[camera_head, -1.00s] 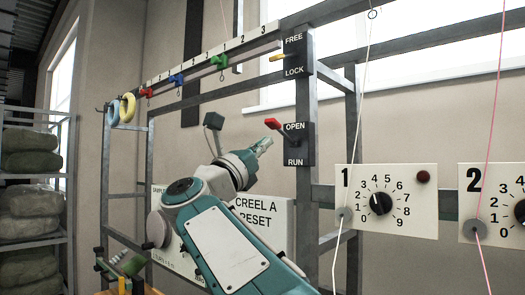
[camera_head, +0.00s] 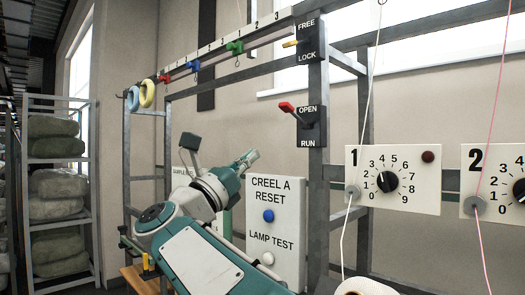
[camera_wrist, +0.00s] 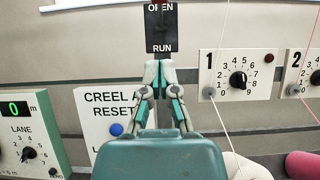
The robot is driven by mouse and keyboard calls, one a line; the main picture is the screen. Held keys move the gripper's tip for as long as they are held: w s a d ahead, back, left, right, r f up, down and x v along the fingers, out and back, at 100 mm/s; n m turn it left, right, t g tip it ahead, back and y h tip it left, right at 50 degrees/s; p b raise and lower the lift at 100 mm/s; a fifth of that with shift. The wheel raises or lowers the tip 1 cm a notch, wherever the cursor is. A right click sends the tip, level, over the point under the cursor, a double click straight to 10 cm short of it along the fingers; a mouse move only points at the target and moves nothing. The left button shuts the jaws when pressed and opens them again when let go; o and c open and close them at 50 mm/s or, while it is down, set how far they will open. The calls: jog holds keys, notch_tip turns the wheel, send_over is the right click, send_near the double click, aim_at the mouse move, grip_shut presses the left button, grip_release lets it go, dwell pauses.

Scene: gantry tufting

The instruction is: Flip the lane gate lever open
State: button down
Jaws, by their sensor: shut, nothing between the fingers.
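The lane gate lever has a red handle (camera_head: 286,106) on a short shaft, mounted on a black OPEN/RUN plate (camera_head: 312,135). The handle sticks out to the left from the plate, at about the height of the OPEN label.
A FREE/LOCK plate (camera_head: 310,40) with a yellow lever is above. A CREEL A RESET panel (camera_head: 284,212) with a blue button stands below. Numbered dial panels (camera_head: 418,180) are at right. Frame posts and hanging yarns pass near the plates. Shelves (camera_head: 60,140) stand far left.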

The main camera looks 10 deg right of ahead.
jog(key=s+f+m+y, duration=0.4)
jog(key=f+m+y, duration=0.75)
jog(key=m, duration=0.45)
jog(key=s+f+m+y, duration=0.3)
jog(key=f+m+y, duration=0.85)
jog(key=m, duration=0.45)
jog(key=s+d+f+n+g+h, duration=0.1)
jog(key=s+d+f+n+g, duration=0.2)
jog(key=s+f, duration=0.6)
jog(key=s+d+f+n+g+h, duration=0.2)
jog(key=s+d+f+n+g, duration=0.1)
jog(key=s+f, duration=0.6)
notch_tip(320, 180, down, 3)
jog(key=d+g, duration=0.1)
jog(key=g, duration=0.1)
jog(key=shift+s+d+r+n+g, duration=0.2)
jog(key=shift+s+d+n+g, duration=0.05)
jog(key=shift+d+n+g, duration=0.15)
